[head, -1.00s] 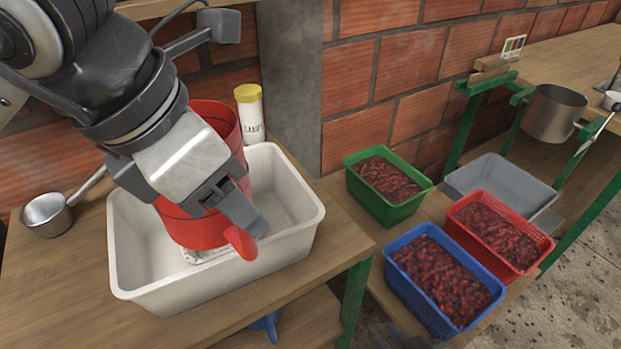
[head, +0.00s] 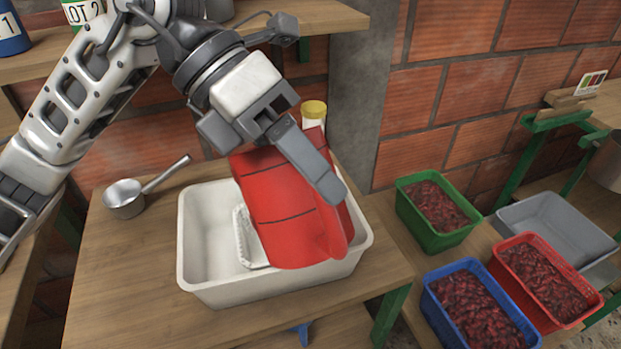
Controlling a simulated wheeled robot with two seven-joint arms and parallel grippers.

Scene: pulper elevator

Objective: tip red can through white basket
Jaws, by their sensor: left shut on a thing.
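The red can (head: 285,215) hangs tilted over the white tub (head: 200,290) on the wooden table, its lower end toward the tub's front right. My left gripper (head: 318,170) is shut on the can from above, one finger lying across its near side. The can's mouth and any contents are not visible. A white slotted piece (head: 246,238), which looks like the white basket, stands inside the tub beside the can. The can hides most of it, and I cannot tell whether they touch. My right gripper is not in view.
A metal scoop (head: 124,198) lies left of the tub. A yellow-lidded jar (head: 314,112) stands behind the can. Green (head: 440,237), blue (head: 440,314) and red (head: 505,278) crates of dark red fruit and an empty grey bin (head: 560,225) stand at right. The table's left front is clear.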

